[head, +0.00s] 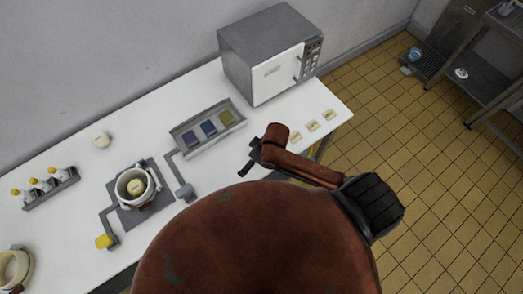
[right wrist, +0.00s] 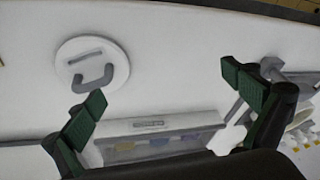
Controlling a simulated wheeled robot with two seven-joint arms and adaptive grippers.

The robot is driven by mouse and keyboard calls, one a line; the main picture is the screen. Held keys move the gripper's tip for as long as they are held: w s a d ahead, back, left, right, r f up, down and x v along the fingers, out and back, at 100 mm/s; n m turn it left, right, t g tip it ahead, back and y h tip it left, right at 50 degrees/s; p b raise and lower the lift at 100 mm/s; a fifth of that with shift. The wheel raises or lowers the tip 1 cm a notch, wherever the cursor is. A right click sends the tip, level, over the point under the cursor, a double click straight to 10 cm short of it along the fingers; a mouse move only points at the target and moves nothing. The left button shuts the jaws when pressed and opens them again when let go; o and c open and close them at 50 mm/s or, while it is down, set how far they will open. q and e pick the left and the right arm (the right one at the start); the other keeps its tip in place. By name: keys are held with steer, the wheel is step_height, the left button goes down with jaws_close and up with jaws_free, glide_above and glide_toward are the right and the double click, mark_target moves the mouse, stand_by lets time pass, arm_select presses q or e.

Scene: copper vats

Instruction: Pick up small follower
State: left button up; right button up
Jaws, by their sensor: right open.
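The small follower (right wrist: 106,53) shows in the right wrist view as a round white disc with a grey loop handle (right wrist: 95,78). It lies flat on the white worktop, up and to the left, beyond the left fingertip. I cannot make it out in the head view, where my own body covers part of the worktop. My right gripper (right wrist: 165,88) is open, its green-padded fingers wide apart with nothing between them. In the head view, my right gripper (head: 249,167) is above the worktop near the coloured-pad tray. My left gripper is not in view.
A grey tray (head: 183,143) with coloured pads stands behind my right gripper. A microwave (head: 262,58) stands at the back. A white pot (head: 123,190), a bottle rack (head: 55,190) and a white round piece (head: 101,139) are at the left. Small pale pieces (head: 312,126) lie at the right.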

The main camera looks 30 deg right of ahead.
steer(key=w+d+g+h, duration=0.1)
steer(key=w+d, duration=0.1)
steer(key=w+d+r+g+h, duration=0.1)
steer(key=d, duration=0.2)
steer(key=w+d+g+h, duration=0.1)
steer(key=w+d, duration=0.1)
steer(key=shift+w+d+r, duration=0.25)
steer(key=shift+w+d, duration=0.1)
steer(key=shift+d, duration=0.05)
steer(key=shift+s+d+f, duration=0.1)
steer(key=shift+s+f, duration=0.05)
steer(key=shift+f, duration=1.75)
steer(key=shift+s+d+f, duration=0.1)
steer(key=shift+f, duration=1.8)
steer(key=shift+s, duration=0.15)
steer(key=c, duration=2.2)
